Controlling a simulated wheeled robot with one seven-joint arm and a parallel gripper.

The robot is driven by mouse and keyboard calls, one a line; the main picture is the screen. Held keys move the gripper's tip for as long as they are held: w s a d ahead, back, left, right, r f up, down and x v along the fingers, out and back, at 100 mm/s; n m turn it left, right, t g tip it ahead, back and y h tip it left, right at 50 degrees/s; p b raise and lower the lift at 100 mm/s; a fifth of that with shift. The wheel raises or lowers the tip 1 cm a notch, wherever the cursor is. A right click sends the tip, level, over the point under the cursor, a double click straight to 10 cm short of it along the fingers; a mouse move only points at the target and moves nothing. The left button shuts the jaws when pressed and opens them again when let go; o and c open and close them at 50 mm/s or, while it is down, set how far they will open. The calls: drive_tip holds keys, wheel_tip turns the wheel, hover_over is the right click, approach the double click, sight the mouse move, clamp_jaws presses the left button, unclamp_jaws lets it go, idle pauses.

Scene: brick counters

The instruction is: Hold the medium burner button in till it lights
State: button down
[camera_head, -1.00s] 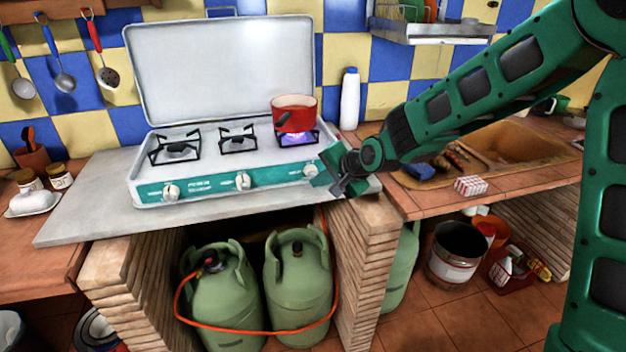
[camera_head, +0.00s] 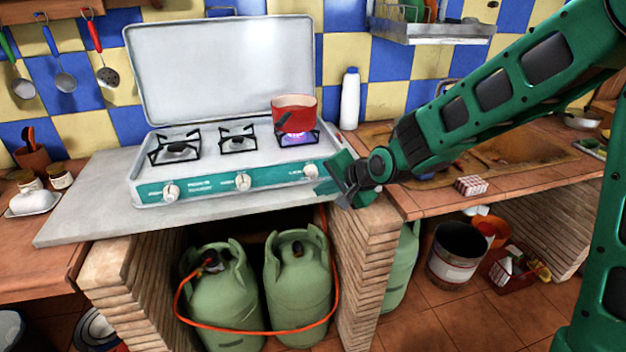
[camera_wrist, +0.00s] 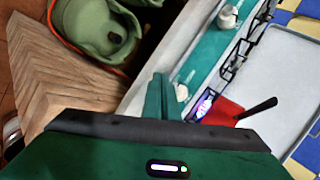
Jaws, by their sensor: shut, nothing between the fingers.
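A white camping stove (camera_head: 218,194) with a green front strip carries three white knobs. The right knob (camera_head: 310,171) also shows in the wrist view (camera_wrist: 182,92). The middle knob (camera_head: 243,182) and left knob (camera_head: 171,192) are further left. Which one is the medium burner's cannot be read. A blue-violet flame (camera_head: 298,139) burns under the red pot (camera_head: 294,113) on the right burner; it shows in the wrist view too (camera_wrist: 203,105). My gripper (camera_head: 326,187) is shut and empty, just right of and slightly below the right knob, apparently not touching it.
The middle burner (camera_head: 238,140) and left burner (camera_head: 176,149) show no flame. The raised stove lid (camera_head: 225,70) stands behind. Green gas bottles (camera_head: 298,278) with an orange hose sit below the counter. A white bottle (camera_head: 349,98) stands behind right.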

drive_tip(key=shift+s+d, duration=0.2)
drive_tip(key=shift+s, duration=0.5)
drive_tip(key=shift+s+d, duration=0.2)
drive_tip(key=shift+s, duration=0.45)
drive_tip(key=s+d+r+n+g+h, duration=0.1)
drive_tip(key=s+d+h, duration=0.3)
drive_tip(key=d, duration=0.9)
drive_tip(key=s+d+r+g+h, duration=0.15)
drive_tip(key=s+d, duration=0.35)
drive_tip(key=d, duration=0.8)
drive_tip(key=s+d+g, duration=0.1)
drive_tip(key=s+d, duration=0.3)
drive_tip(key=s, duration=0.4)
drive_tip(key=s+d+r+g, duration=0.1)
drive_tip(key=s+d, duration=0.3)
drive_tip(key=s, duration=0.5)
drive_tip(key=s+d+g, duration=0.3)
drive_tip(key=s+d, duration=0.1)
drive_tip(key=s, duration=0.4)
drive_tip(key=shift+s+d+r, duration=0.2)
drive_tip(key=shift+r, duration=0.15)
drive_tip(key=shift+w+h, duration=0.15)
drive_tip(key=shift+h, duration=0.1)
drive_tip(key=shift+w+f, duration=0.25)
drive_tip(key=shift+w, duration=0.25)
